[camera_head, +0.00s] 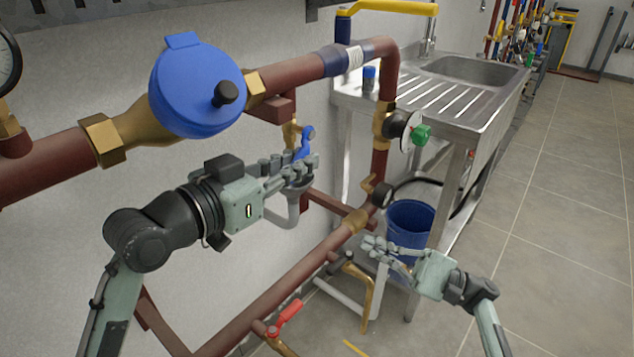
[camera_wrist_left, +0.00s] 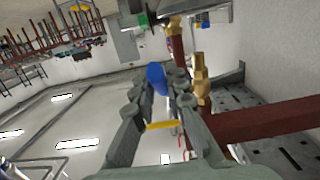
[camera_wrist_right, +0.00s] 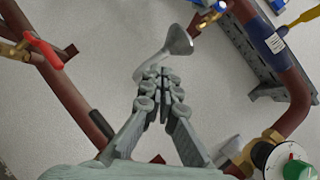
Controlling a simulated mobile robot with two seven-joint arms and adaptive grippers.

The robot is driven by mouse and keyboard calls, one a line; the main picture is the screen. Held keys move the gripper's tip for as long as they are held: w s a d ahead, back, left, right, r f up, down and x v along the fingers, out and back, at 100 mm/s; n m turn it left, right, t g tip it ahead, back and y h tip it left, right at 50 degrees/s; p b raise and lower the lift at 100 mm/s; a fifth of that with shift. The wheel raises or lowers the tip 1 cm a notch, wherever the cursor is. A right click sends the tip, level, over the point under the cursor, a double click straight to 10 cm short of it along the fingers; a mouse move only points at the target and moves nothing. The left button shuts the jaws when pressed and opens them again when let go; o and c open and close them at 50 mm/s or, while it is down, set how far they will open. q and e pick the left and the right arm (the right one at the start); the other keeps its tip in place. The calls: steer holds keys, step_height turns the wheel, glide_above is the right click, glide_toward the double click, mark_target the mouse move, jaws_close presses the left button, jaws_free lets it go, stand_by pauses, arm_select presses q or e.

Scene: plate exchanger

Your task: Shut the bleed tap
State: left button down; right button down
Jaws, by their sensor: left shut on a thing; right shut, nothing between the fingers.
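The bleed tap is a small brass valve (camera_head: 290,133) with a blue lever (camera_head: 306,141), under the large red-brown pipe in the head view. My left gripper (camera_head: 300,170) is at the lever and shut on it. In the left wrist view the blue lever (camera_wrist_left: 156,78) lies between the fingers, with the brass tap body (camera_wrist_left: 200,80) beside them. A grey funnel (camera_head: 297,197) sits below the tap, partly hidden by the left fingers; it also shows in the right wrist view (camera_wrist_right: 180,42). My right gripper (camera_head: 376,250) is shut and empty, low and to the right, apart from the tap.
A blue-capped strainer body (camera_head: 190,95) sits on the upper pipe. A gauge with a green knob (camera_head: 421,135) is on the vertical pipe. A red-handled valve (camera_head: 287,314) is on the lower pipe. A blue bucket (camera_head: 410,220) stands under the steel sink (camera_head: 470,70). The floor at right is clear.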

steer(key=s+a+r+n+g+y, duration=0.1)
steer(key=a+r+n+g+y, duration=0.1)
steer(key=a+r, duration=0.8)
steer(key=shift+a+r+n+g, duration=0.25)
steer(key=shift+r+g, duration=0.35)
steer(key=shift+r, duration=1.45)
steer(key=shift+s+a+r+t+y, duration=0.3)
steer(key=shift+s+r+t, duration=0.1)
steer(key=shift+r+t, duration=0.1)
arm_select(q)
steer(key=c, duration=1.5)
jaws_free()
steer(key=shift+f, duration=0.1)
steer(key=shift+c, duration=0.2)
steer(key=shift+f, duration=0.1)
arm_select(e)
steer(key=shift+r, duration=0.1)
steer(key=shift+d, duration=0.1)
